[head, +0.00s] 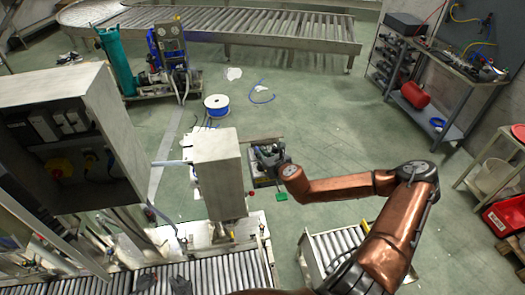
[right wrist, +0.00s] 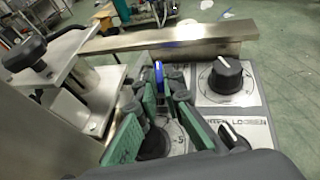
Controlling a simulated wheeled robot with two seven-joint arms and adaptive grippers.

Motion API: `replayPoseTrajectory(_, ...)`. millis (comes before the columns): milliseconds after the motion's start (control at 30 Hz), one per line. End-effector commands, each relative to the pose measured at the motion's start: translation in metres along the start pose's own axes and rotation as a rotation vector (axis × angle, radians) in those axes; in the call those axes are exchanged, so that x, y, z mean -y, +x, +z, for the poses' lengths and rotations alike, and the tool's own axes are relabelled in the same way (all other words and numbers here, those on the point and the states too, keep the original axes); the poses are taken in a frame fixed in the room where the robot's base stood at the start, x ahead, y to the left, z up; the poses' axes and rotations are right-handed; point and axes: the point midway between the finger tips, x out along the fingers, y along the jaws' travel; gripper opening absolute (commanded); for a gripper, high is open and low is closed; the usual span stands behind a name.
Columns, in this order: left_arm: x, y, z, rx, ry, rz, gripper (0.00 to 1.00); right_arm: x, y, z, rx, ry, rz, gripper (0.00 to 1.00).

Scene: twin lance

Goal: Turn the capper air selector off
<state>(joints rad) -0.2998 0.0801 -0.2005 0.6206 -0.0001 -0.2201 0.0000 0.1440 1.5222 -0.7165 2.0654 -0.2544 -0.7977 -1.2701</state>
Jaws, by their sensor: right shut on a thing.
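My right gripper (head: 266,158) is beside the right face of the steel box (head: 218,165) in the head view. In the right wrist view its green-padded fingers (right wrist: 158,88) are closed on a thin blue handle (right wrist: 158,72), which shows between the tips. Below, a black knob (right wrist: 155,143) on a pale plate is partly hidden by the fingers. I cannot read a label for the blue handle or see which way it points. My left gripper (head: 164,284) shows only as two dark fingers, apart, at the bottom edge over the rollers.
To the right, a panel carries a black knob with a white pointer (right wrist: 226,75) and a lower one (right wrist: 234,136) near the word LOOSEN. A metal bar (right wrist: 165,42) runs behind. A black clamp knob (right wrist: 24,48) stands left. The green floor (head: 320,120) beyond is mostly clear.

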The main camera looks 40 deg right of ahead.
Motion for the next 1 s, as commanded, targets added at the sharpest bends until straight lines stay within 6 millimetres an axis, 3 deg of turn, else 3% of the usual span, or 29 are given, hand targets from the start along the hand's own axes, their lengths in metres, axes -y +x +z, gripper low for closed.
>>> replayPoseTrajectory(200,0.001,-0.025,-0.004,-0.002,0.0,0.0,0.4,-0.009,-0.001,0.004,-0.002,0.071,-0.15,0.0)
replayPoseTrajectory(500,0.002,-0.046,-0.006,-0.004,0.0,-0.001,0.4,-0.011,0.001,0.003,-0.001,0.132,-0.31,0.0)
replayPoseTrajectory(1000,0.002,-0.052,-0.007,-0.004,-0.001,-0.001,0.4,-0.009,0.002,0.001,0.002,0.157,-0.378,0.0)
